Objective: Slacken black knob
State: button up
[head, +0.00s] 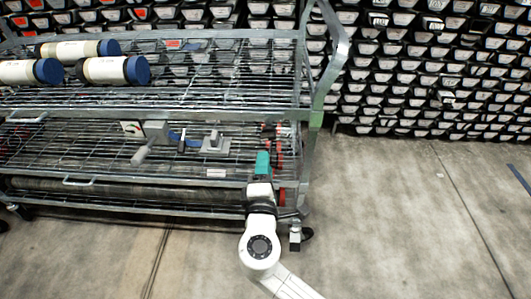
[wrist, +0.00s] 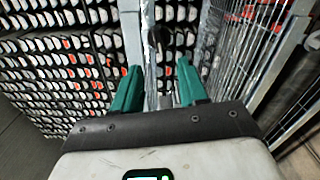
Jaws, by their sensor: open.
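My gripper (head: 262,160) is at the right end of the wire cart, in front of its lower shelves. In the wrist view, its two teal fingers (wrist: 159,66) stand apart with nothing held between them. A narrow dark upright thing (wrist: 157,40) shows beyond the fingertips, beside a pale metal post (wrist: 132,40). I cannot tell whether it is the black knob. In the head view, a small black upright piece (head: 181,146) stands on the middle shelf, left of my gripper; I cannot tell whether that is a knob either.
The metal wire cart (head: 318,95) fills the left. White tubes with blue ends (head: 118,70) lie on its top shelf. A grey box (head: 155,130) and a lever-like fitting (head: 214,142) sit on the middle shelf. Stacked core trays (head: 430,70) line the back. The floor (head: 420,220) at right is clear.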

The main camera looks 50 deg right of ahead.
jog(key=shift+v, duration=1.1)
jog(key=s+d+f+m+g+y, duration=0.5)
jog(key=s+f+m+g, duration=0.25)
jog(key=s+f, duration=0.25)
jog(key=s+a+f+m+g+y, duration=0.2)
jog(key=s+a+f+m+y, duration=0.1)
jog(key=s+a+f+y, duration=0.45)
notch_tip(320, 180, up, 17)
jog(key=s+a+y+p, duration=0.1)
jog(key=s+a+p, duration=0.1)
jog(key=p, duration=1.4)
jog(key=shift+s+a+r, duration=0.2)
jog(key=shift+a+r, duration=0.05)
jog(key=shift+a, duration=0.2)
